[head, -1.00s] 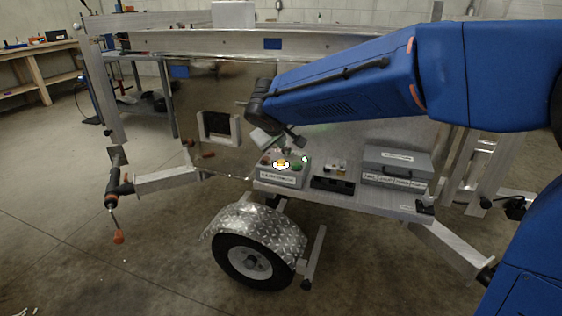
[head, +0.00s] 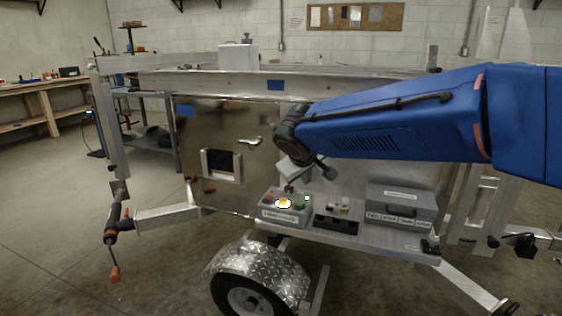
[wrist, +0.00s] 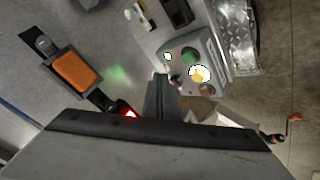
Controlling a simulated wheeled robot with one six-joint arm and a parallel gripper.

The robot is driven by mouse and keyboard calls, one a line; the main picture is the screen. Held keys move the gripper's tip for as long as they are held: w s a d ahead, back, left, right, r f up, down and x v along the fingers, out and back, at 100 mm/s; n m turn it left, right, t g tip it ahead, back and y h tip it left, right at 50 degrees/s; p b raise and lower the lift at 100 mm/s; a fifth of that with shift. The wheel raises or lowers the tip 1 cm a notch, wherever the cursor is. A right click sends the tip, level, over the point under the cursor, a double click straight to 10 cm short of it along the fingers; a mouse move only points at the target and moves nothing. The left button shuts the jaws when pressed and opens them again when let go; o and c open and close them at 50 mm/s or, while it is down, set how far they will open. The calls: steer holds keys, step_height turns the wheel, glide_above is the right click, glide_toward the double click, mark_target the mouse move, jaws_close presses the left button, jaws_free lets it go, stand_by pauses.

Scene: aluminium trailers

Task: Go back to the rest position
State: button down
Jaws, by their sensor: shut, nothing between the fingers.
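My gripper (head: 290,187) hangs at the end of my blue arm, just above the button box on the trailer shelf. In the wrist view its narrow fingers (wrist: 164,84) are together with nothing between them, beside the box. The grey button box (head: 284,217) has red and green buttons and a bright yellow lit one in the middle; it also shows in the wrist view (wrist: 217,52). I cannot tell in the head view whether the fingertips touch the box.
A black tray (head: 336,226) and a grey case (head: 400,203) stand right of the box on the shelf (head: 380,240). Behind is the upright trailer panel (head: 215,125) with a handle (head: 250,141). The wheel fender (head: 258,262) is below. Floor at left is open.

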steer(key=s+d+f+m+g, duration=0.1)
steer(key=s+d+m, duration=0.1)
steer(key=s+d, duration=0.7)
steer(key=s+d+f+m+g, duration=0.1)
steer(key=s+d+f, duration=0.2)
steer(key=s, duration=0.5)
steer(key=s+d+f+m+y, duration=0.1)
steer(key=s+d+f, duration=0.3)
steer(key=s, duration=0.4)
steer(key=s+d+f+m+g, duration=0.1)
steer(key=s+d+f+m, duration=0.1)
steer(key=s+d, duration=0.3)
steer(key=s+f, duration=0.1)
steer(key=s, duration=0.2)
steer(key=shift+s+d+f+g+y, duration=0.25)
steer(key=shift+s+f+g+y, duration=0.05)
steer(key=shift+s+f, duration=0.1)
